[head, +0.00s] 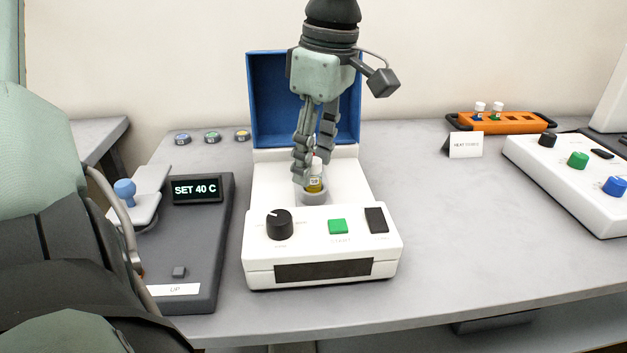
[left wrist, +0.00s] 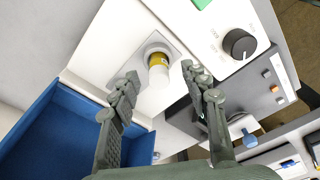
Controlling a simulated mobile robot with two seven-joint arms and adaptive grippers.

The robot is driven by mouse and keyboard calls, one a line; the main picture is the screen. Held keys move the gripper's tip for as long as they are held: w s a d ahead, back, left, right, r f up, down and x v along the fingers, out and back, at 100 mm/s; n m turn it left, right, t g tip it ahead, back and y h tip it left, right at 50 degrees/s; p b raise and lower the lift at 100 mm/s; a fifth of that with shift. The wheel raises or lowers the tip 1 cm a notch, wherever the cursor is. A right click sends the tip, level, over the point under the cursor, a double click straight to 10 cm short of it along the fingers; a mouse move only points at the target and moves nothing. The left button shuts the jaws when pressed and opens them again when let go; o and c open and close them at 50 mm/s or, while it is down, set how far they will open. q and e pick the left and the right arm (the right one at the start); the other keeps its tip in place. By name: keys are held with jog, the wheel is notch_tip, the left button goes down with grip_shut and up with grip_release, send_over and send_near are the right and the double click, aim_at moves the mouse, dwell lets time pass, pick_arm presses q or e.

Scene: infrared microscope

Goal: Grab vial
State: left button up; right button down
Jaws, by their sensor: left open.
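The vial (head: 315,184), with a white cap and a yellow band, stands upright in a round grey holder (head: 313,198) on the white instrument (head: 322,245). In the left wrist view the vial (left wrist: 158,62) shows cap-on between the fingertips. My left gripper (head: 313,168) points down over it in the head view, with its fingers apart on either side of the cap. In the left wrist view the left gripper (left wrist: 161,72) is open, with gaps beside the vial. I cannot tell whether either finger touches it. My right gripper is not in view.
The instrument's blue-lined lid (head: 268,100) stands open behind the gripper. A dark unit reading "SET 40 C" (head: 195,189) stands to the left. An orange rack (head: 500,123) with two capped vials is at the back right. Bare table (head: 440,230) lies right of the instrument.

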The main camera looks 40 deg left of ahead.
pick_arm(q)
jog(key=shift+a+f, duration=0.15)
jog(key=shift+f, duration=0.7)
grip_shut()
jog(key=shift+r, duration=0.2)
